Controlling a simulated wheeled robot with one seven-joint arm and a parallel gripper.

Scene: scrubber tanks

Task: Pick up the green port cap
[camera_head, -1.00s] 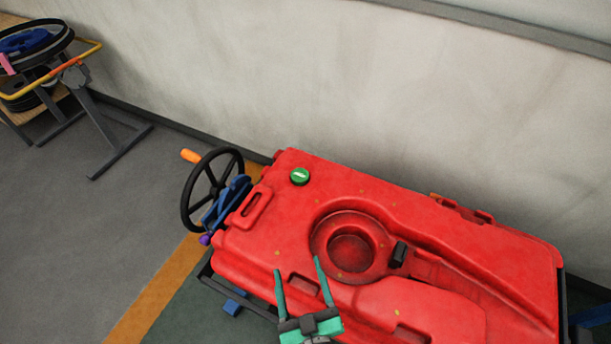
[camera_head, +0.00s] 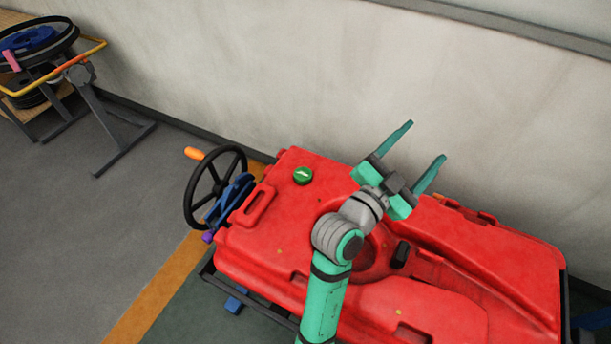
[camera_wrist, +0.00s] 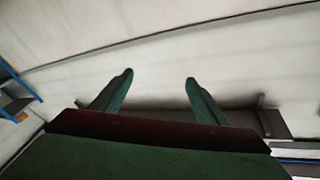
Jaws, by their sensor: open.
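The green port cap (camera_head: 303,175) is a small round cap with a pale bar across its top. It sits on the upper left part of the red tank (camera_head: 268,235). My gripper (camera_head: 420,142) is open and empty, to the right of the cap and apart from it. Its fingers point up and right, towards the wall. The cap is not in the wrist view. My arm hides part of the round recess in the tank.
A black handwheel (camera_head: 214,187) with an orange grip stands at the tank's left end. A black block (camera_head: 400,255) sits near the recess. The pale wall (camera_head: 270,80) runs behind the tank. A stand with a wheel (camera_head: 40,45) is at the far left. Floor between is clear.

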